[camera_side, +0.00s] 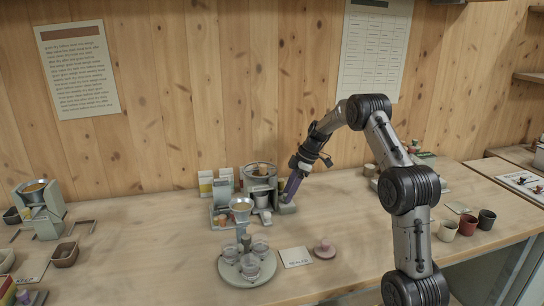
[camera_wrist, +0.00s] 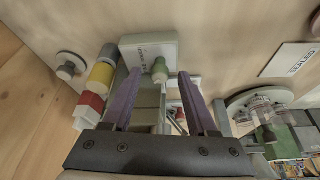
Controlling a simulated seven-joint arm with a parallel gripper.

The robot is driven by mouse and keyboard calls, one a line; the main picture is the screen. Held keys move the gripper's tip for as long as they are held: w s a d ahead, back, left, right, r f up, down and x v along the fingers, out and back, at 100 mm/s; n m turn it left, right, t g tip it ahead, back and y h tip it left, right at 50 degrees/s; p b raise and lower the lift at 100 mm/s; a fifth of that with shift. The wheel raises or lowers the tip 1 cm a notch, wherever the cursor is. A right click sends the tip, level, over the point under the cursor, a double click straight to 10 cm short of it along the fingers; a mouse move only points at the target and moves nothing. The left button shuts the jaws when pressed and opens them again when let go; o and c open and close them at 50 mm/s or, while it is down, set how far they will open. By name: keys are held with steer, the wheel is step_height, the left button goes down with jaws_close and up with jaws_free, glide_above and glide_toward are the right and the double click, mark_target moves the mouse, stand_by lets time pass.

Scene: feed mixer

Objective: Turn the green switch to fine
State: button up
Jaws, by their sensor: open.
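The green switch (camera_wrist: 159,70) is a pale green knob on a light grey box (camera_wrist: 165,49). A small panel of marks sits on the box beside the knob, too small to read. My gripper (camera_wrist: 160,76) is open, its two purple fingers reaching toward the box with the knob between their tips in the wrist view. I cannot tell whether either finger touches it. In the side view my gripper (camera_side: 288,196) points down at the right end of the grey feed mixer (camera_side: 262,182), and it hides the knob there.
Several cups (camera_side: 467,224) stand far right.

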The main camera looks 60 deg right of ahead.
steer(key=m+h, duration=0.1)
steer(key=m, duration=0.3)
steer(key=m+h, duration=0.1)
steer(key=m, duration=0.1)
steer(key=shift+a+m+t+h, duration=0.3)
steer(key=shift+a+t, duration=0.05)
steer(key=shift+t, duration=0.05)
steer(key=v, duration=1.3)
steer(key=w+a+r+n+t, duration=0.1)
steer(key=w+a+r+n, duration=0.2)
steer(key=a+r, duration=0.7)
steer(key=s+a+r+n, duration=0.1)
steer(key=s+a, duration=0.4)
steer(key=a, duration=0.8)
steer(key=shift+a+r, duration=0.2)
steer(key=shift+r, duration=0.1)
